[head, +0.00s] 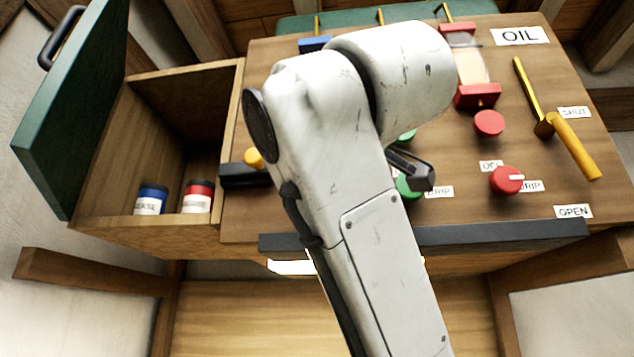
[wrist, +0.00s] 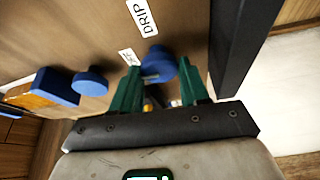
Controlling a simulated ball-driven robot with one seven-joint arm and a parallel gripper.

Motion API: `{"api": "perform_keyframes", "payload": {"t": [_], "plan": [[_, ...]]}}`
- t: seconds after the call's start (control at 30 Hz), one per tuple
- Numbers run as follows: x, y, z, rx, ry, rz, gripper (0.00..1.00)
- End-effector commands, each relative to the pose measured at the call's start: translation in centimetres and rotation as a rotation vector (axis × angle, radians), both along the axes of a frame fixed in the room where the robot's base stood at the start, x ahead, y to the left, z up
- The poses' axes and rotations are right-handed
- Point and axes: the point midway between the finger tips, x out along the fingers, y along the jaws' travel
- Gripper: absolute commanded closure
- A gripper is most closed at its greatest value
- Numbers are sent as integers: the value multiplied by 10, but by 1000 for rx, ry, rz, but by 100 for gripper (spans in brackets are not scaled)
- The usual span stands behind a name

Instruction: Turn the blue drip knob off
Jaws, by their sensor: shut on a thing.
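In the wrist view the blue drip knob (wrist: 158,62) stands on the wooden panel between the green fingers of my gripper (wrist: 161,78). The fingers are shut on its sides. A DRIP label (wrist: 143,18) and a smaller, partly hidden label (wrist: 128,57) lie beside the knob. A pale mark shows on the knob's near side, but its exact pointing is hard to tell. In the head view my arm hides the blue knob and my fingers.
A blue disc (wrist: 90,81) and a blue bracket (wrist: 57,86) are near the knob. A red drip knob (head: 506,181), green knob (head: 405,187) and yellow lever (head: 575,146) are on the panel (head: 455,205). A dark rail (head: 500,232) runs along its front. The left cupboard holds two cans.

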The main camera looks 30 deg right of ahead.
Motion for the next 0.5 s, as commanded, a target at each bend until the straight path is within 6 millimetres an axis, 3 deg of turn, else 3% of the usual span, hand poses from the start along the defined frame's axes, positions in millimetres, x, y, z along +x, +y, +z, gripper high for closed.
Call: {"api": "perform_keyframes", "payload": {"t": [0.5], "plan": [[0, 1, 0, -108, 77, 2, 86]]}}
